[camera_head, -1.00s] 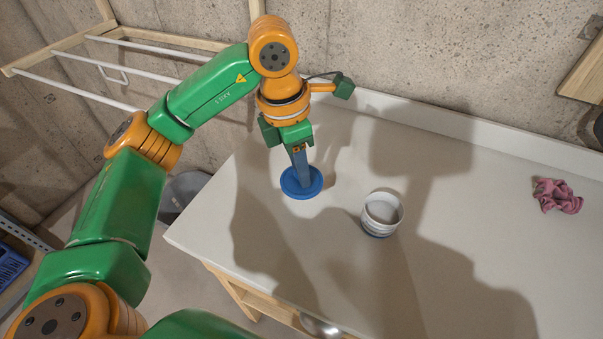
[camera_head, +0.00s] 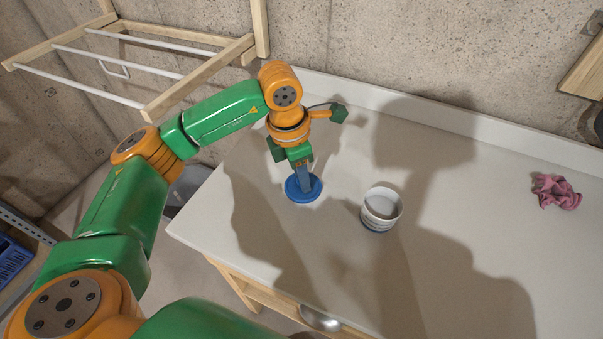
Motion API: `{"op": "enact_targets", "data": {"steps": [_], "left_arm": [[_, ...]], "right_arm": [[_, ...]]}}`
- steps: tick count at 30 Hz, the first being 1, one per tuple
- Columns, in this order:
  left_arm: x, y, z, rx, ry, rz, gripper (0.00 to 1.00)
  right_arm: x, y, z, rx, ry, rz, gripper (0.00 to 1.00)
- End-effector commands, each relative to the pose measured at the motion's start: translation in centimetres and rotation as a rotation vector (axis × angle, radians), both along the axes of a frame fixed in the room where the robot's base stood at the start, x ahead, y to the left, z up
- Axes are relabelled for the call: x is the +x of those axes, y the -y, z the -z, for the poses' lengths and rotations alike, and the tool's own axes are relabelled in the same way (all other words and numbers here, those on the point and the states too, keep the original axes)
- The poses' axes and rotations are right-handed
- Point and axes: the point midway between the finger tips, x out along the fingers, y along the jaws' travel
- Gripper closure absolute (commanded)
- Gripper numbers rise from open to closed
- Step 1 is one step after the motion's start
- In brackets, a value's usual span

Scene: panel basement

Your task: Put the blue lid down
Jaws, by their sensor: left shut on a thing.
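The blue lid (camera_head: 292,193) is a flat round disc over the left part of the white worktop. My left gripper (camera_head: 303,184) points down from above and is shut on the lid. The lid looks level and is at or very close to the worktop surface; I cannot tell whether it touches. A white round jar (camera_head: 381,208) with an open top stands on the worktop to the right of the lid, apart from it. My right gripper is not in view.
The white worktop (camera_head: 480,215) is mostly clear. A crumpled pink cloth (camera_head: 556,191) lies at its right. A grey bin (camera_head: 186,187) is beside the worktop's left edge.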

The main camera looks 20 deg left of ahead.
Motion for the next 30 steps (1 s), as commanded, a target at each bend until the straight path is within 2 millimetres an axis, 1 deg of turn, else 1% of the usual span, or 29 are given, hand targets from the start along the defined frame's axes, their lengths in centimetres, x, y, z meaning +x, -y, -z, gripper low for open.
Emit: {"op": "enact_targets", "data": {"steps": [1, 3, 4, 5, 6, 7, 15, 17, 19, 20, 22, 26, 27, 29, 30], "left_arm": [[0.0, 0.0, 0.3, 0.0, 0.0, 0.0, 1.0], [0.0, 0.0, 0.1, 0.0, 0.0, 0.0, 1.0], [0.0, 0.0, 0.1, 0.0, 0.0, 0.0, 0.6], [0.0, 0.0, 0.1, 0.0, 0.0, 0.0, 0.52], [0.0, 0.0, 0.1, 0.0, 0.0, 0.0, 0.41], [0.0, 0.0, 0.1, 0.0, 0.0, 0.0, 0.38], [0.0, 0.0, 0.0, 0.0, 0.0, 0.0, 0.38], [0.0, 0.0, -0.6, 0.0, 0.0, 0.0, 0.38], [0.0, 0.0, -1.8, 0.0, 0.0, 0.0, 0.38], [0.0, 0.0, -2.0, -0.002, 0.003, -0.001, 0.38], [-0.1, -0.2, -3.3, -0.001, 0.006, -0.002, 0.38], [-0.5, -0.6, -7.3, -0.002, 0.006, 0.0, 0.38], [-0.6, -0.7, -8.5, -0.001, 0.007, -0.001, 0.38], [-0.8, -0.9, -10.0, -0.001, 0.005, 0.0, 0.38], [-1.0, -1.0, -11.0, -0.001, 0.005, 0.0, 0.38]], "right_arm": [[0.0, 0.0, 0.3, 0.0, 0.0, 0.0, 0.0], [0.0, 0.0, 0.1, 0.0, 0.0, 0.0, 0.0], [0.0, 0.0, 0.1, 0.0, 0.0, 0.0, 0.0], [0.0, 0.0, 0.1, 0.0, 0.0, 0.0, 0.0], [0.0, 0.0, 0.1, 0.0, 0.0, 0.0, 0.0], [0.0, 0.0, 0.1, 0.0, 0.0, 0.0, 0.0], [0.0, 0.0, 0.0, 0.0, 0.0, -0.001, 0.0], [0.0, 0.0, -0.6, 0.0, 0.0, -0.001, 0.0], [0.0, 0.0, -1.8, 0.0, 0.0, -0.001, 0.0], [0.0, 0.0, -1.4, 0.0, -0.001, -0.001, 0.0], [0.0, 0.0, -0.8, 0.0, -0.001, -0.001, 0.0], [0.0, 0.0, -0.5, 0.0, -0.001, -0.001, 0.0], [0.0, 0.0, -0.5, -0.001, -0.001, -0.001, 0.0], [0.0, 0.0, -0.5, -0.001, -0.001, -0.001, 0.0], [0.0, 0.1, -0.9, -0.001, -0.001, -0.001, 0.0]]}}
